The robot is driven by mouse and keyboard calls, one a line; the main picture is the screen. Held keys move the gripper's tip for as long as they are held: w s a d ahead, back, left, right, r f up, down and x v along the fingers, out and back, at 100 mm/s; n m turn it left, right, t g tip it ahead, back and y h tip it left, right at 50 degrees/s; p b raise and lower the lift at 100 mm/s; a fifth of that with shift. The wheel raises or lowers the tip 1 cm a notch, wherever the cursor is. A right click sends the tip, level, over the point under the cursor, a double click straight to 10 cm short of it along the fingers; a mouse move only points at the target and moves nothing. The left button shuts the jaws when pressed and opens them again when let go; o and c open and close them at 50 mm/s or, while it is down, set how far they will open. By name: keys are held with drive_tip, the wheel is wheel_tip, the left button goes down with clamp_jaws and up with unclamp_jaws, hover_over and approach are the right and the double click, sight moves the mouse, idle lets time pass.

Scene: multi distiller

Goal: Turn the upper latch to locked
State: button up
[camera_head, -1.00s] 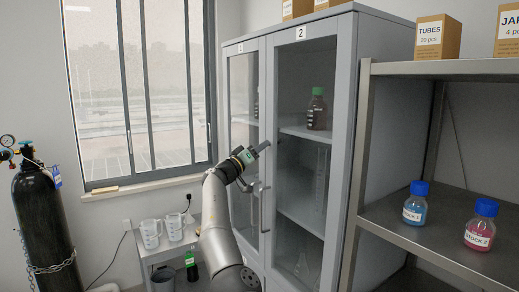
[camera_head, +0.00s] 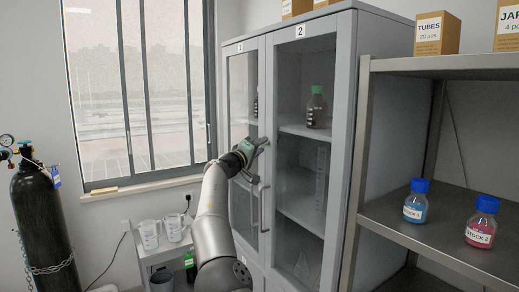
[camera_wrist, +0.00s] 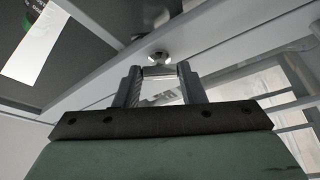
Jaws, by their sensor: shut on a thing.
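The upper latch (camera_wrist: 159,57) shows in the wrist view as a small metal piece with a round, shiny base on a grey door frame. My gripper (camera_wrist: 158,74) has its two fingers on either side of the latch's lower part and is shut on it. In the head view, my gripper (camera_head: 262,143) is at the seam between the doors of the grey glass-fronted cabinet (camera_head: 345,110), above the door handles (camera_head: 263,207). The latch is hidden behind the gripper there, and its exact angle cannot be told.
A steel shelf (camera_head: 450,68) with a blue bottle (camera_head: 415,203) and a pink bottle (camera_head: 482,222) stands at right. A small table with beakers (camera_head: 149,235) is left of my arm. A black gas cylinder (camera_head: 42,215) stands far left.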

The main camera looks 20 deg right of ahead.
drive_tip(key=n+p, duration=0.2)
drive_tip(key=n+y+p, duration=0.1)
drive_tip(key=n, duration=0.1)
drive_tip(key=n+y+p, duration=0.1)
drive_tip(key=n+p, duration=0.1)
drive_tip(key=shift+r+p, duration=0.3)
drive_tip(key=shift+r, duration=0.1)
drive_tip(key=shift+f+n+y, duration=0.1)
drive_tip(key=shift+n+y, duration=0.2)
drive_tip(key=o, duration=1)
drive_tip(key=shift+b+v, duration=4.2)
drive_tip(key=shift+v, duration=4.55)
